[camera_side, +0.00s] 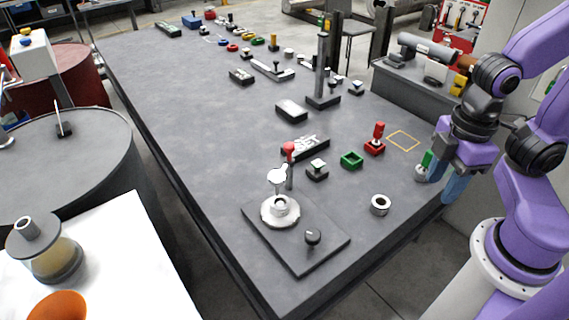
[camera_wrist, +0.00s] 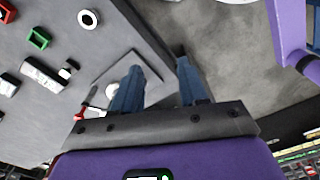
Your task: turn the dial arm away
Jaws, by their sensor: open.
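A dark square plate (camera_side: 310,262) lies near the front corner of the table. My gripper (camera_side: 442,178) is open with blue fingers, at the table's right edge, apart from the plate. In the wrist view, my open gripper (camera_wrist: 157,72) has nothing visible between its fingers, and the plate (camera_wrist: 130,66) shows beyond them, partly hidden.
A small black block (camera_side: 317,170) sits behind the plate.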

